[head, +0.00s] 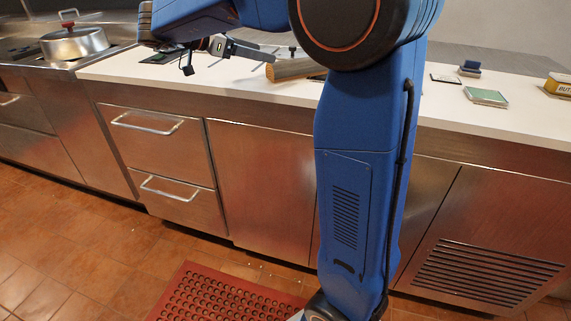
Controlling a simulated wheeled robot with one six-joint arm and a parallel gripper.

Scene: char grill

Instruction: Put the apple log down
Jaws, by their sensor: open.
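A brown wooden log (292,69) lies on the white counter, its pale cut end toward the left. Its right part is hidden behind my blue arm. My gripper (262,54) is above the counter, just left of the log, with its fingers pointing right toward it. The gripper is open. Whether a finger touches the log is hard to tell at this size.
The white counter (465,117) runs along steel drawers and cabinets. A lidded pot (74,43) stands on the stove at left. A green-topped box (486,96), a small blue item (470,68) and a yellow box (559,85) sit at right. A red mat (215,295) lies on the floor.

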